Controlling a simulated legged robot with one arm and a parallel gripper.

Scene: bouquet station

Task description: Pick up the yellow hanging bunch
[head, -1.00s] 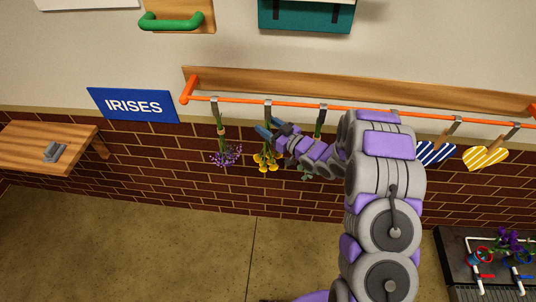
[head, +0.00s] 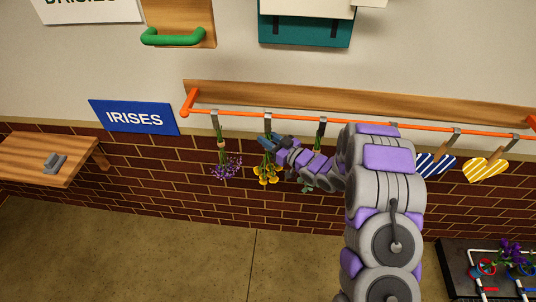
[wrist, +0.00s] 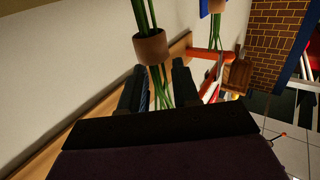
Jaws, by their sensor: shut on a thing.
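The yellow bunch (head: 267,174) hangs head-down from a clip (head: 268,124) on the orange rail. My gripper (head: 264,144) is at its stems, just below the clip. In the wrist view, the green stems (wrist: 164,88) and their brown band (wrist: 151,47) are at my gripper (wrist: 160,90), with the stems between the two fingers. My gripper is shut on the stems. The yellow flower heads are not clear in the wrist view.
A purple bunch (head: 225,168) hangs to the left on the orange rail (head: 230,115). A green bunch is partly hidden behind my arm. Striped hearts (head: 486,168) hang at the right. A wooden shelf (head: 40,158) juts out at the left.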

